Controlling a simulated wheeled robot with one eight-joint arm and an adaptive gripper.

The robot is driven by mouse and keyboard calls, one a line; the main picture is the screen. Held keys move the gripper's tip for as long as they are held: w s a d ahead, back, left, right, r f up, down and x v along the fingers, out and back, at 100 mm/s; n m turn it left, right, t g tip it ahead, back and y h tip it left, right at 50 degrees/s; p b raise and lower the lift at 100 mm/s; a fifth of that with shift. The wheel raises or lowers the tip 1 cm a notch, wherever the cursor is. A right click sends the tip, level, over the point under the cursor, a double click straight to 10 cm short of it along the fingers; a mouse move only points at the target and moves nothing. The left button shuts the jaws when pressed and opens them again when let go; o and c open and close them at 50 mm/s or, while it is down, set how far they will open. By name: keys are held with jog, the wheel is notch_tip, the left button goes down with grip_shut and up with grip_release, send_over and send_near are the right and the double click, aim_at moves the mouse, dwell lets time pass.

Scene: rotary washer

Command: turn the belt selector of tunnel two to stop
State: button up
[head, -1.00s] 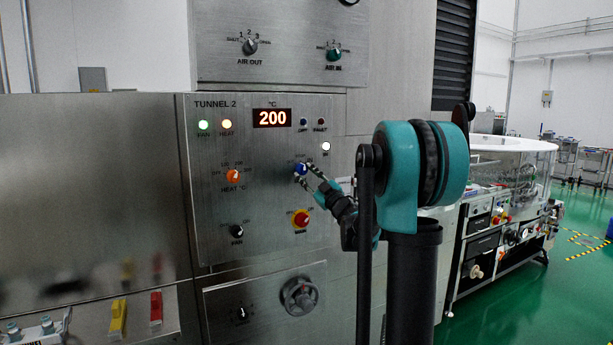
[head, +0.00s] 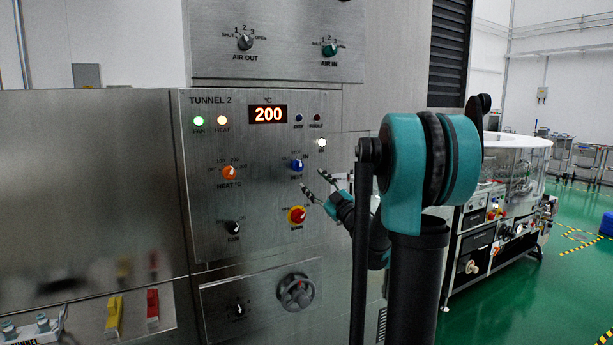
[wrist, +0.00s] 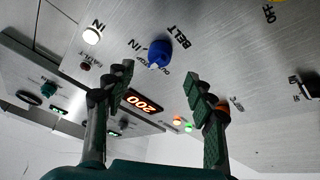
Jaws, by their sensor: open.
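The belt selector is a blue knob (head: 296,166) on the tunnel 2 panel, above the red and yellow knob. In the wrist view the blue knob (wrist: 159,52) sits beside the BELT lettering. Its white mark faces away from that lettering, toward small position labels; I cannot tell surely which one it meets. My gripper (head: 314,182) is open and empty, to the lower right of the knob and apart from it. In the wrist view the two green-grey fingers of my gripper (wrist: 158,77) stand spread, with the knob visible beyond the gap between them.
The tunnel 2 panel (head: 205,150) also holds the orange heat knob (head: 229,172), black fan knob (head: 233,228), red-yellow knob (head: 297,214) and a display (head: 268,114) reading 200. A lit white lamp (head: 322,142) is right of the belt knob. A handwheel (head: 295,292) is below.

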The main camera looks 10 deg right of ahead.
jog(key=shift+v, duration=2.3)
jog(key=s+d+f+m+g+h, duration=0.3)
jog(key=s+d+f+m+h, duration=0.15)
jog(key=f+m+h, duration=0.3)
jog(key=s+d+f+m+g+h, duration=0.35)
jog(key=s+f+m+h, duration=0.2)
jog(key=f+h, duration=0.2)
jog(key=s+a+f+g+y, duration=0.2)
jog(key=s+a+f+g, duration=0.2)
jog(key=s+f, duration=0.6)
jog(key=s+a+f+g+y, duration=0.2)
jog(key=s+a+f+g, duration=0.3)
jog(key=s+f, duration=0.5)
jog(key=shift+s+a, duration=0.35)
jog(key=shift+s, duration=0.55)
